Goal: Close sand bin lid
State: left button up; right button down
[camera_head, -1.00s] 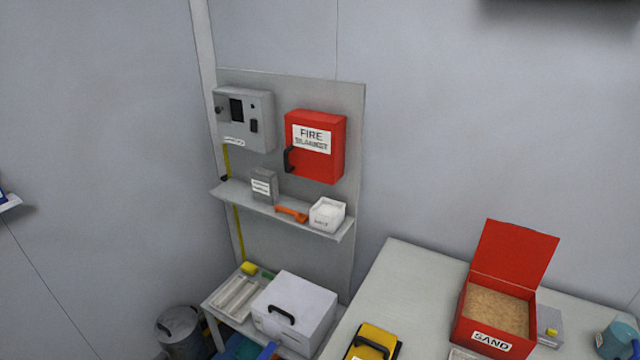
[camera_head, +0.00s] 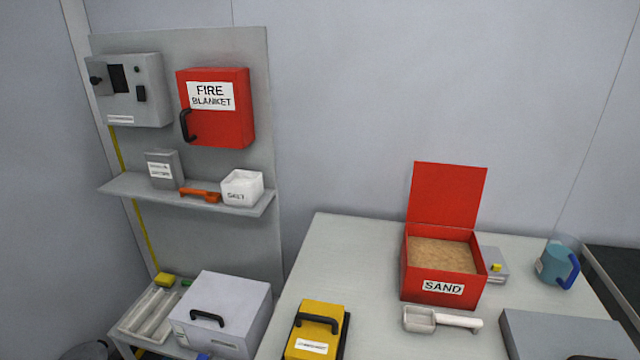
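The red sand bin (camera_head: 417,281) stands on the pale table at the right, with a white SAND label on its front. Its red lid (camera_head: 447,193) is open and stands up at the back edge, leaning slightly back. Tan sand (camera_head: 442,255) shows inside the bin. Neither of my grippers is in view.
A white scoop (camera_head: 440,320) lies just in front of the bin. A grey device (camera_head: 493,263) sits at its right, and a teal mug (camera_head: 556,266) farther right. A yellow case (camera_head: 316,330) and a grey box (camera_head: 560,333) are near the front. The table (camera_head: 340,255) is clear left of the bin.

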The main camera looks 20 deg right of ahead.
aim_at(441, 193)
jog(key=z, duration=1.6)
